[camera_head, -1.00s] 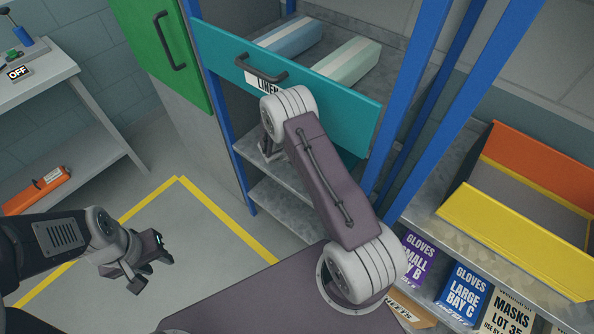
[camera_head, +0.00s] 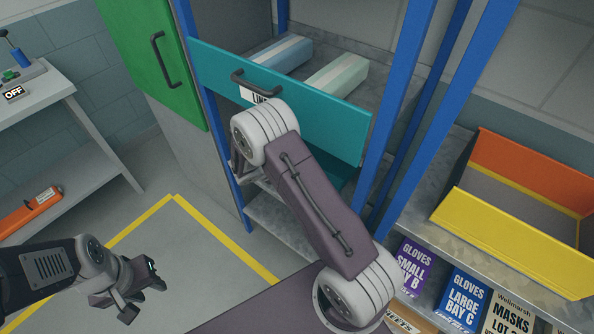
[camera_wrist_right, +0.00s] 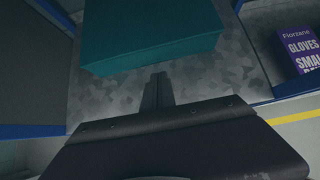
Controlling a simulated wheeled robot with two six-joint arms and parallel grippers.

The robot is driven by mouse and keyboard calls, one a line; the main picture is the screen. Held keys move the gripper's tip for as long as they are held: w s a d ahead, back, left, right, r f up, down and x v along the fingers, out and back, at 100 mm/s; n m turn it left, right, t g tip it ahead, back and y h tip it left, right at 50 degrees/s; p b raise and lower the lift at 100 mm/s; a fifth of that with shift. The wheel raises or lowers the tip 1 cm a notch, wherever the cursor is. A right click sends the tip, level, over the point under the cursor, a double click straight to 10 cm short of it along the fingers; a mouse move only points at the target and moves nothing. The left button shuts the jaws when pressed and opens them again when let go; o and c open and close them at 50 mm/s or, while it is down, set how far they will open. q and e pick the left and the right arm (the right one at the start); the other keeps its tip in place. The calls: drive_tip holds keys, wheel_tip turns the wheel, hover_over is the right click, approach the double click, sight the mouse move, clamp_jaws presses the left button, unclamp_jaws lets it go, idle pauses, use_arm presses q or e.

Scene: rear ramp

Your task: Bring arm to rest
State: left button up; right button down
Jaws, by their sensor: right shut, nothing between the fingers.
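My right arm reaches up the middle of the head view, its wrist bent down in front of the open teal drawer (camera_head: 320,120); its gripper is hidden there. In the right wrist view the right gripper (camera_wrist_right: 158,88) is shut and empty, over a grey mottled shelf, with the teal drawer (camera_wrist_right: 150,35) just beyond its tips. My left gripper (camera_head: 147,296) is at the lower left of the head view, its fingers apart and empty, above the floor.
The drawer holds a blue box (camera_head: 282,52) and a pale green box (camera_head: 337,76). Blue posts (camera_head: 402,95) stand right of it. A yellow and orange bin (camera_head: 510,240) and glove boxes (camera_head: 463,298) are at right. A workbench (camera_head: 45,100) is at left.

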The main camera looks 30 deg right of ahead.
use_arm(q)
drive_tip(key=shift+w+d, duration=0.1)
drive_tip(key=shift+w, duration=0.05)
use_arm(e)
drive_tip(key=v, duration=0.2)
drive_tip(key=shift+a+r, duration=0.2)
use_arm(q)
drive_tip(key=shift+w, duration=0.1)
use_arm(e)
drive_tip(key=s+a+r+m+g+y, duration=0.1)
drive_tip(key=s+a+r+m+y, duration=0.2)
drive_tip(key=s+m, duration=0.7)
drive_tip(key=s+a+r+m+g+y, duration=0.1)
drive_tip(key=s+a+r+m+y, duration=0.3)
drive_tip(key=s+m, duration=0.6)
drive_tip(key=a+m+y, duration=0.1)
drive_tip(key=a+m, duration=0.1)
drive_tip(key=shift+r+m, duration=0.2)
drive_tip(key=shift+m, duration=0.2)
drive_tip(key=shift+s, duration=0.1)
